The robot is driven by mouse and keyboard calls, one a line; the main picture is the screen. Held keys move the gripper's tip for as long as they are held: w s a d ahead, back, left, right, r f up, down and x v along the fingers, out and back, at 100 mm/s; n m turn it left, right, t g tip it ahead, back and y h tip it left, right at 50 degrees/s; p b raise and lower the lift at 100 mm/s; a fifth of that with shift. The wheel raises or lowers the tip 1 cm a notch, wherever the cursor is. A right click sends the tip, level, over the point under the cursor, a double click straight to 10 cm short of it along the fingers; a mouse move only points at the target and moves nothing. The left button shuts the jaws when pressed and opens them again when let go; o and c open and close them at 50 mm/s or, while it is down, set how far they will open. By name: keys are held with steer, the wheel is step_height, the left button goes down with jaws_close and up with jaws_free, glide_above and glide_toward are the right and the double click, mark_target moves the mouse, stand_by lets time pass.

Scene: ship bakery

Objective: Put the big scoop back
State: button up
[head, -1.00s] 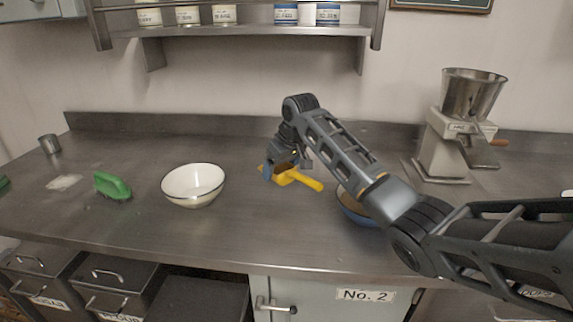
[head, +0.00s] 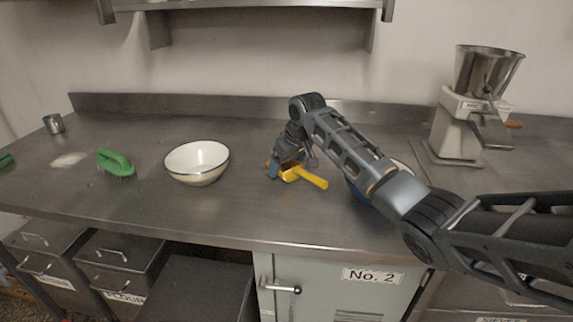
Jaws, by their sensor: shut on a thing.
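The yellow scoop (head: 312,179) is at the middle of the steel counter, its handle pointing to the lower right. My gripper (head: 284,172) is shut on it near its left end, low over the counter. The gripper hides part of the scoop's bowl. I cannot tell whether the scoop touches the counter. No second scoop shows for comparing size.
A white bowl (head: 197,163) stands left of my gripper, and a blue bowl (head: 358,190) is partly hidden behind my arm. A green brush (head: 115,163) and small metal cup (head: 53,123) are farther left. A grinder (head: 463,115) stands right. Below are drawers (head: 118,252).

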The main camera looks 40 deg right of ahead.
mark_target(293, 167)
steer(key=shift+f, duration=0.55)
steer(key=o, duration=1.1)
steer(key=shift+b+v, duration=0.55)
steer(key=shift+v, duration=3.35)
